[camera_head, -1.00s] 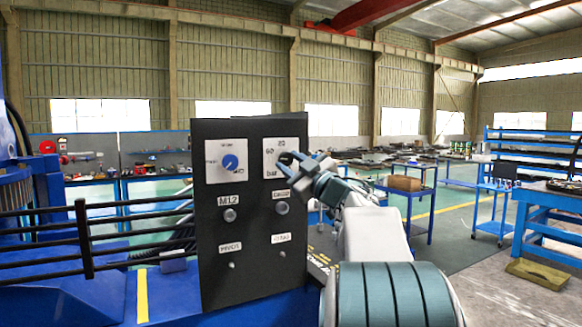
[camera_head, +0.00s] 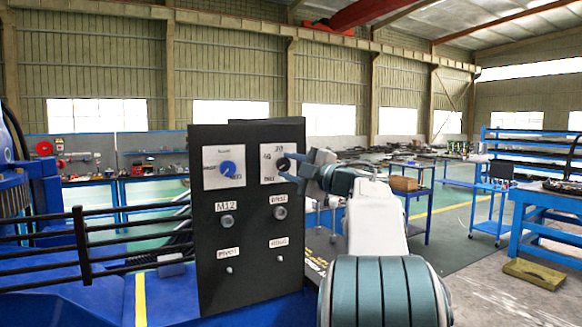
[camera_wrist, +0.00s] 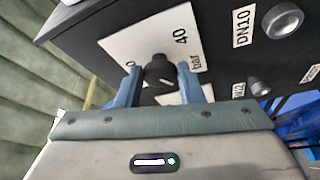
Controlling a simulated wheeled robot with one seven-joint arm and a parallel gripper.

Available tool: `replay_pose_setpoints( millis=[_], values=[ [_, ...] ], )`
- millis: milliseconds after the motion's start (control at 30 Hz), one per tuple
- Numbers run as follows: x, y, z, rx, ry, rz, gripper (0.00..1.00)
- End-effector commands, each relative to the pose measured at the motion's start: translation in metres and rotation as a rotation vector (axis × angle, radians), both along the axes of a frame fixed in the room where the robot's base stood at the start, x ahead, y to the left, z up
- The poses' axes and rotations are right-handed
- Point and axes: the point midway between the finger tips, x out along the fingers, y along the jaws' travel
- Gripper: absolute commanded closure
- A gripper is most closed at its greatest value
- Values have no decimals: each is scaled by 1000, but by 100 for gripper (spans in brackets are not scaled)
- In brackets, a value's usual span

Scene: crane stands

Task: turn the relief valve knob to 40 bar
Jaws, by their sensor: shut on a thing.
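The relief valve knob (camera_head: 283,164) is black and sits on a white scale plate (camera_head: 270,176) at the panel's upper right. In the wrist view the knob (camera_wrist: 158,70) stands between the two blue fingers of my gripper (camera_wrist: 160,84), which is shut on it. The plate (camera_wrist: 118,42) there shows "40" and "bar" beside the knob, and a partly covered number on the other side. In the head view my gripper (camera_head: 293,166) reaches the knob from the right and covers part of the plate. I cannot read where the knob points.
The dark panel (camera_head: 245,245) also carries a blue knob (camera_head: 228,168) on a second plate, two round silver fittings and two small switches with labels. Black rails (camera_head: 85,245) stand at the left. Blue workbenches stand behind and to the right.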

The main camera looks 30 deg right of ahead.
Motion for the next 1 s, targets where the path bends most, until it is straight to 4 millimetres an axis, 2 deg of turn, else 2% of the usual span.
replay_pose_setpoints(
  millis=[467,500,567,600,867,1000],
  values=[
    [0,0,-1,-16,1,0,89],
    [0,0,-1,-16,1,0,63],
    [0,0,-1,-16,1,0,46],
    [0,0,-1,-16,1,0,44],
    [-1,0,0,-15,0,0,44],
    [-10,-5,-2,-15,-2,-3,44]
  ],
)
